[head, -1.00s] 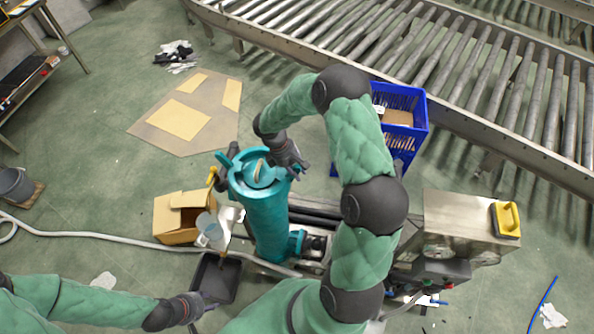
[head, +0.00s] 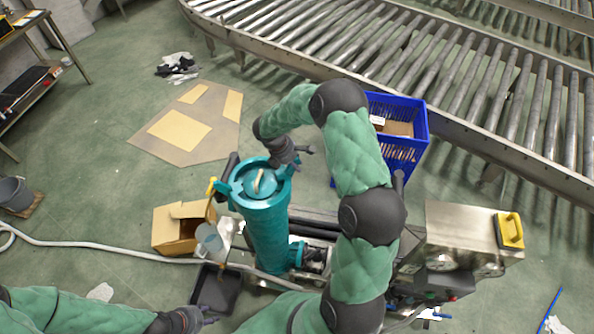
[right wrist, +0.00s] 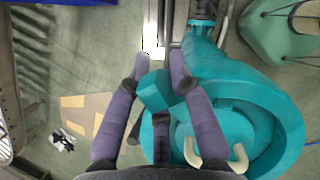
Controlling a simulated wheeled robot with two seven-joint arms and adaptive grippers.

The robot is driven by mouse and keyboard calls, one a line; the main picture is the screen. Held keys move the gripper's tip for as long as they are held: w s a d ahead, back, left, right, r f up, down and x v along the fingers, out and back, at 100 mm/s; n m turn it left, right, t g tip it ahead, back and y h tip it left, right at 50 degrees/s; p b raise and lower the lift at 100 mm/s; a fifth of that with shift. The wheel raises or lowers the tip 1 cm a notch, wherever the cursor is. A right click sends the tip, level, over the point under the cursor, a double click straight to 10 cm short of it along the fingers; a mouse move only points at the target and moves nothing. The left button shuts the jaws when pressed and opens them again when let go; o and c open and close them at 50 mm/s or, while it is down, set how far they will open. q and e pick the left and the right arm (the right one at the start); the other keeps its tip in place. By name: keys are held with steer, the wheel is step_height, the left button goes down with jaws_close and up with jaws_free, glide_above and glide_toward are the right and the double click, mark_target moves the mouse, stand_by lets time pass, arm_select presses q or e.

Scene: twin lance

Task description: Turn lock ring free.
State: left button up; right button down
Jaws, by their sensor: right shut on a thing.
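A teal cylindrical housing (head: 267,235) stands upright, with a teal lock ring (head: 238,200) around its top. Inside the ring is a lid with a cream handle (head: 259,181), also seen in the right wrist view (right wrist: 238,158). My right gripper (head: 305,152) is at the far right side of the ring. In the right wrist view its purple fingers (right wrist: 159,62) straddle a teal lug (right wrist: 154,92) on the ring and are shut on it. My left gripper (head: 207,318) is low at the left, apart from the housing; its jaw opening is unclear.
A blue crate (head: 412,152) stands behind my right arm, before a roller conveyor (head: 470,85). Left of the housing are a cardboard box (head: 172,232), a clear jug (head: 209,238) and a black tray (head: 216,290). A hose (head: 95,248) crosses the floor.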

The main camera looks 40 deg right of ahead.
steer(key=shift+w+d+n+t, duration=0.25)
steer(key=shift+w+n+t, duration=0.05)
steer(key=shift+w+n, duration=0.8)
steer(key=c, duration=1.1)
jaws_free()
steer(key=shift+w, duration=0.1)
steer(key=v, duration=1.2)
steer(key=shift+a, duration=0.15)
steer(key=shift+f, duration=0.1)
